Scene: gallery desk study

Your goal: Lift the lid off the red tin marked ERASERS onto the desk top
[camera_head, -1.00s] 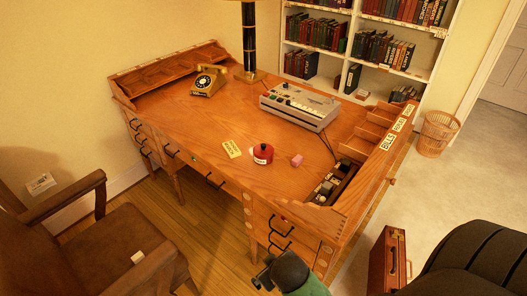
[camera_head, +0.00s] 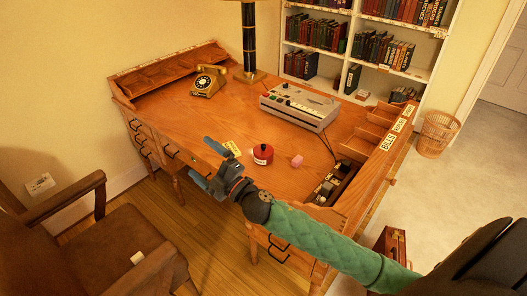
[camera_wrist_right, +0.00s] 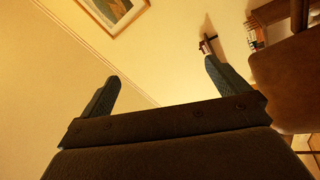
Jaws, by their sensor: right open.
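The red tin (camera_head: 263,156) stands upright on the desk top, near its front edge, in the head view. Its red lid (camera_head: 263,148) is on, with a small dark knob on top. A pale label shows on its side, too small to read. My right gripper (camera_head: 203,163) is open and empty, left of the tin and in front of the desk's front edge, apart from the tin. Its open fingers (camera_wrist_right: 162,72) also show in the right wrist view, with no tin between them. My left gripper is not in view.
A yellow card (camera_head: 232,147) lies left of the tin and a pink block (camera_head: 297,161) right of it. A grey machine (camera_head: 300,107) stands behind, a telephone (camera_head: 208,80) at the back left. The desk (camera_head: 190,112) has bare wood at left. A chair (camera_head: 95,245) stands in front.

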